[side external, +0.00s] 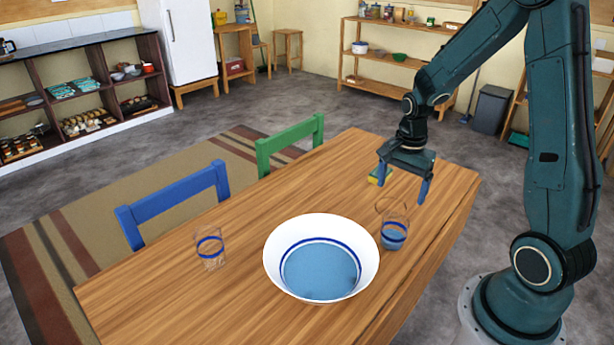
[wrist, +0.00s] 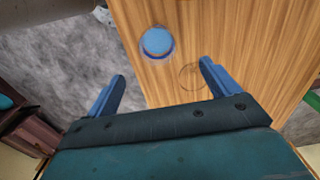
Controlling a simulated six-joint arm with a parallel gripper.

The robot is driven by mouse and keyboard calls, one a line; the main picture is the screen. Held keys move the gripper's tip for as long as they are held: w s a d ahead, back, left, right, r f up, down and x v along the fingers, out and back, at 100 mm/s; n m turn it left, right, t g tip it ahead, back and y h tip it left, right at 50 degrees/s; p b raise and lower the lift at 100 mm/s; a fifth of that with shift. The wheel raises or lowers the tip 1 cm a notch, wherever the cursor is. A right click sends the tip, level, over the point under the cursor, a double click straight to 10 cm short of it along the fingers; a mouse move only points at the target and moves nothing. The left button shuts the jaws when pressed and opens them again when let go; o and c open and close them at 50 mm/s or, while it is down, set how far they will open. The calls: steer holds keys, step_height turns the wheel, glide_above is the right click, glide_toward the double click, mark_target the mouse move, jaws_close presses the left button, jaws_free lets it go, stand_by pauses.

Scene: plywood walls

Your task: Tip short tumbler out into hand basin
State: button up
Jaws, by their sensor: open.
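A clear tumbler (side external: 394,236) with a blue band and blue liquid stands upright near the table's right edge. In the wrist view its blue round top (wrist: 157,42) shows beyond my fingertips. My gripper (side external: 402,190) hangs above the table behind this tumbler, pointing down. In the wrist view my gripper (wrist: 163,69) has its fingers wide apart with nothing between them. The white hand basin (side external: 371,262), with a blue ring inside, stands left of the tumbler and holds blue liquid. Another clear tumbler (side external: 210,249) with a blue band, seemingly empty, stands left of the basin.
A faint round outline (wrist: 192,76) lies beside the filled tumbler; I cannot tell what it is. Blue (side external: 178,200) and green (side external: 290,140) chairs border the wooden table (side external: 150,290). The table's far end is mostly clear.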

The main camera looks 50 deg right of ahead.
steer(key=s+a+r+n+t, duration=0.3)
steer(key=a+r+n, duration=0.6)
steer(key=r, duration=0.4)
steer(key=s+a+r+n+t, duration=0.2)
steer(key=s+a+r+n, duration=0.4)
steer(key=s+n, duration=0.3)
steer(key=shift+s+a+r+t, duration=0.15)
steer(key=shift+s+a+t, duration=0.15)
steer(key=shift+s+a, duration=0.15)
steer(key=shift+o, duration=0.4)
steer(key=shift+w, duration=0.15)
